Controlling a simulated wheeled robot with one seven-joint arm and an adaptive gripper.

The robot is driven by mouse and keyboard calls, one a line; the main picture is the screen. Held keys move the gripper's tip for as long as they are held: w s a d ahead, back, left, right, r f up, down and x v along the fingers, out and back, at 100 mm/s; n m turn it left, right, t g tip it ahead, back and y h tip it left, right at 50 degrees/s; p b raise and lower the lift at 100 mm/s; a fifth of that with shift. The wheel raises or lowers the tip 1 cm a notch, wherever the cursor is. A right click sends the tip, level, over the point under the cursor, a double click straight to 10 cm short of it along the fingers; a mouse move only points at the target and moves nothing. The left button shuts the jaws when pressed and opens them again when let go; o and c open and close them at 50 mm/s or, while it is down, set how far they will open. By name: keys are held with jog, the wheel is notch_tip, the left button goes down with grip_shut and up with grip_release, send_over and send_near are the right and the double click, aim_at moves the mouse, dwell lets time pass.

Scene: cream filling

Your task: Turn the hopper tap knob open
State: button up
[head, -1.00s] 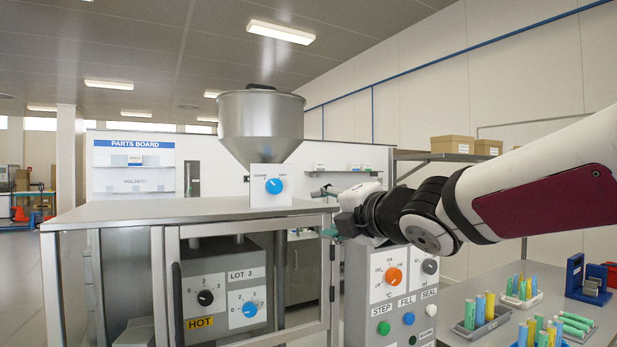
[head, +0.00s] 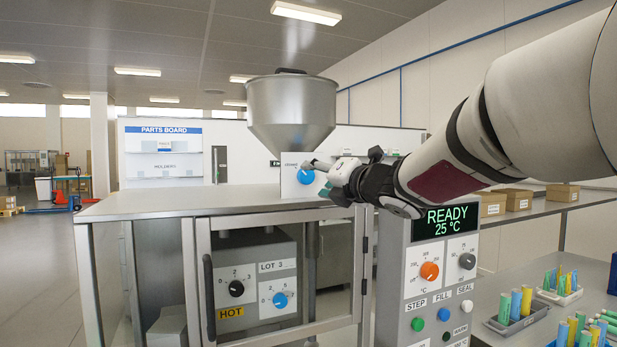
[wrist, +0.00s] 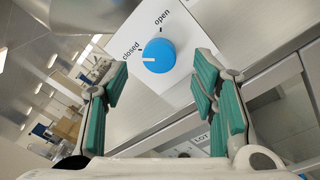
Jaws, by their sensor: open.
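The hopper tap knob (head: 306,176) is a round blue knob on a white plate (head: 290,187) below the steel hopper (head: 291,112). In the wrist view the knob (wrist: 158,55) sits on its plate between the words "closed" and "open", and its white mark points left, on the "closed" side. My gripper (head: 322,173) is just right of the knob in the head view and partly overlaps its edge. In the wrist view my gripper's green fingers (wrist: 160,95) are spread wide and empty, with the knob ahead of the gap between them.
A steel cabinet top (head: 200,203) lies just below the tap plate. A lower unit marked HOT (head: 245,290) has two more knobs. The control panel (head: 440,270) showing READY stands to the right, and a table with trays of coloured tubes (head: 515,318) is further right.

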aim_at(308, 176)
jog(key=shift+x, duration=2.05)
jog(key=c, duration=1.2)
